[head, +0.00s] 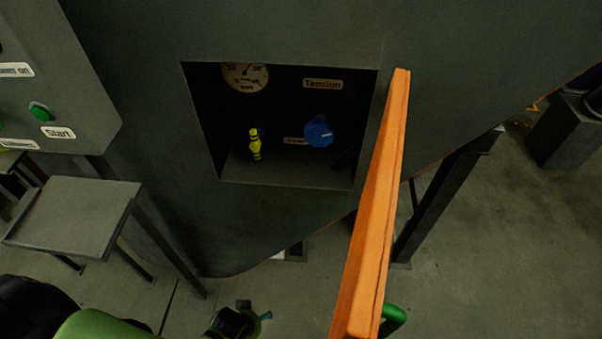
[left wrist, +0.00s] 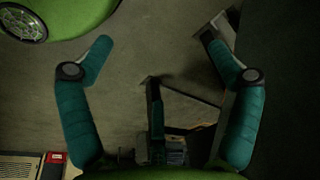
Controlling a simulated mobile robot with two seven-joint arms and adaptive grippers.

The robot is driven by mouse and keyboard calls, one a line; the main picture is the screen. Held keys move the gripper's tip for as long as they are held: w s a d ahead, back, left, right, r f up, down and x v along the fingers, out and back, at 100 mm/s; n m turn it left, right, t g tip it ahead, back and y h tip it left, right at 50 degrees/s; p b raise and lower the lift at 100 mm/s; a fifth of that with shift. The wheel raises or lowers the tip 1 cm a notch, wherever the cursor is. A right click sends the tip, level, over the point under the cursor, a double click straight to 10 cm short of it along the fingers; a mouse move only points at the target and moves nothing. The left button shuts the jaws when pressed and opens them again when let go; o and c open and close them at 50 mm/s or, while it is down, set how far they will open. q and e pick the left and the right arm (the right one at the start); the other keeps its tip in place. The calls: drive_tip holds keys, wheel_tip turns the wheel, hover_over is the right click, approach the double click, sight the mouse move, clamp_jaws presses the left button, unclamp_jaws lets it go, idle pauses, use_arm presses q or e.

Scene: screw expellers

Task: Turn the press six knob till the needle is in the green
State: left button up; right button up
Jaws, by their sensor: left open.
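The blue knob (head: 319,132) sits on the right of the back wall inside an open recess in a dark machine panel. A round white gauge (head: 245,76) is at the recess's top left, its upper edge cut off by the frame of the opening. I cannot clearly make out a green zone or its needle's reading. My left gripper (head: 262,318) is low at the bottom edge of the head view, well below the recess. In the left wrist view its two teal fingers (left wrist: 156,42) are wide apart and empty, above the floor. My right gripper does not show.
An orange door (head: 372,205) stands swung open at the recess's right side. A yellow-and-black striped piece (head: 255,144) stands left of the knob. A "Tension" label (head: 322,84) is above the knob. A control box with a green Start button (head: 41,112) and a grey platform (head: 75,215) are left.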

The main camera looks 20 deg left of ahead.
use_arm(q)
drive_tip(key=w+d+r+t+y+b, duration=0.15)
drive_tip(key=w+r+t+b, duration=0.25)
drive_tip(key=w+r, duration=0.8)
drive_tip(key=m+t+y+b, duration=0.1)
drive_tip(key=m+t+y, duration=0.15)
drive_tip(key=t, duration=0.85)
approach(320, 136)
drive_tip(key=shift+n, duration=0.25)
drive_tip(key=x, duration=0.4)
drive_tip(key=shift+w, duration=0.1)
drive_tip(key=p+x, duration=0.1)
drive_tip(key=x, duration=0.4)
drive_tip(key=shift+w, duration=0.35)
drive_tip(key=shift+w+a+f, duration=0.1)
drive_tip(key=shift+w+a, duration=0.05)
drive_tip(key=shift+w, duration=0.25)
drive_tip(key=c, duration=1.1)
